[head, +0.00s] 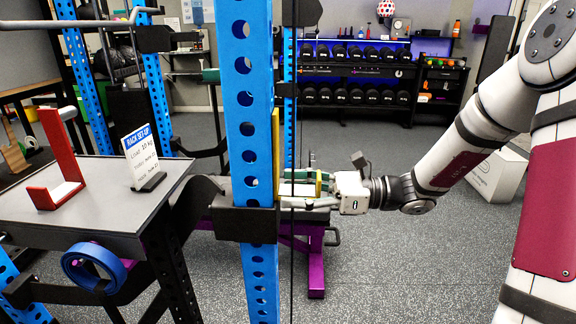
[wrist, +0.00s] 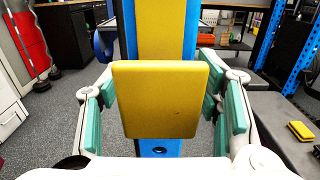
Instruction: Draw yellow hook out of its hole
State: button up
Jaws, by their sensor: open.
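The yellow hook stands against the blue upright (head: 251,110). In the head view its tall yellow plate (head: 276,140) runs along the upright's right side. In the wrist view its back plate (wrist: 162,32) lies on the upright's face, and its front lip (wrist: 160,100) faces the camera. Its peg and the hole behind it are hidden. My gripper (head: 304,187) reaches in from the right at the hook's lower end. In the wrist view its green-padded fingers (wrist: 166,108) are open, one on each side of the front lip, with little room. I cannot tell whether the pads touch it.
A grey table (head: 95,215) left of the upright bears a red hook (head: 48,165) and a white sign (head: 141,152). A blue ring-shaped part (head: 95,266) is below its front edge. A thin dark cable (head: 291,250) hangs near my gripper.

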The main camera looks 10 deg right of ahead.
grip_shut()
jog(key=shift+d, duration=0.1)
jog(key=p+v, duration=0.3)
jog(key=v, duration=0.5)
jog(key=shift+s+d, duration=0.15)
jog(key=shift+d, duration=0.2)
dwell(0.9)
